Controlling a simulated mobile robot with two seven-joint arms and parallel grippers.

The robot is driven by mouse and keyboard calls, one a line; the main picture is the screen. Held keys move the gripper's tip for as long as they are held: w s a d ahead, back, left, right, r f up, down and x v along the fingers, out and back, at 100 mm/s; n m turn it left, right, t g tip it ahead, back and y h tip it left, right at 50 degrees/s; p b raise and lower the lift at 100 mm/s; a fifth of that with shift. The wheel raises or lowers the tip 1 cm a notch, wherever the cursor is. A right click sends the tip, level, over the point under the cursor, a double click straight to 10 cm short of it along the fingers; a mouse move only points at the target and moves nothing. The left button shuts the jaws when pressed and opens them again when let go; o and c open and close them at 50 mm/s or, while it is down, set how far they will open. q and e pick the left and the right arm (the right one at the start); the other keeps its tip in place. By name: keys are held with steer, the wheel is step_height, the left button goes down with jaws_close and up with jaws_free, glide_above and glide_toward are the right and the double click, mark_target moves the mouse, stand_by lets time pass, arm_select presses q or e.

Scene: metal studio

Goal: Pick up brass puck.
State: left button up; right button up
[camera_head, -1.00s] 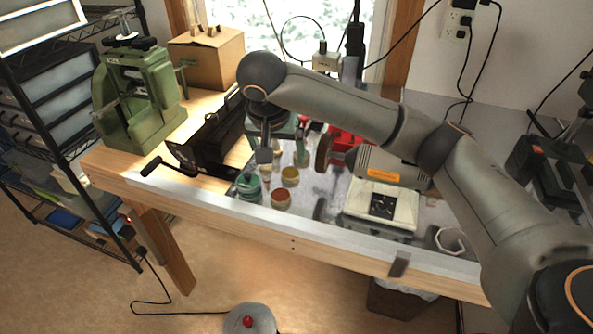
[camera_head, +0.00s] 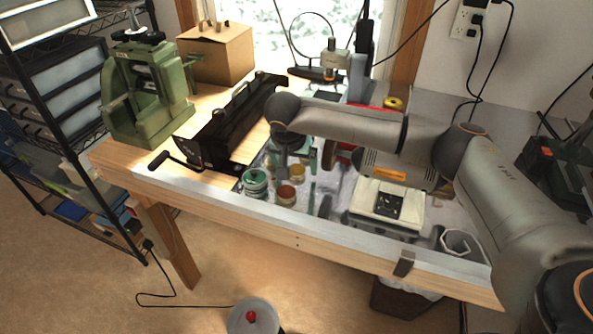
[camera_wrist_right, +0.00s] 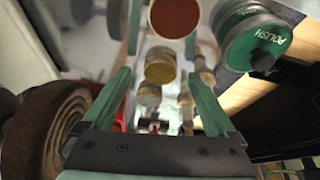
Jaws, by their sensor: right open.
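I cannot tell for sure which piece is the brass puck. A small round yellow-topped piece (camera_head: 297,173) stands on the bench among the jars, and it also shows in the right wrist view (camera_wrist_right: 160,73) between the finger lines. A similar tan piece (camera_wrist_right: 150,95) is close behind it. My right gripper (camera_head: 293,172) is over this group, partly hidden under my own arm. In the wrist view its teal fingers (camera_wrist_right: 160,80) are wide apart with nothing held between them. My left gripper is not in view.
A red-brown jar (camera_head: 286,195) and a green polish tin stack (camera_head: 255,183) stand close by. A brown wheel (camera_wrist_right: 45,130) is beside the left finger. A black crank-handled machine (camera_head: 225,130) is left, and a cream-topped device (camera_head: 387,205) is right. A yellow ring-like object (camera_head: 393,103) lies at the back.

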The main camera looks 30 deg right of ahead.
steer(key=shift+w+d+f, duration=0.1)
steer(key=shift+f, duration=0.4)
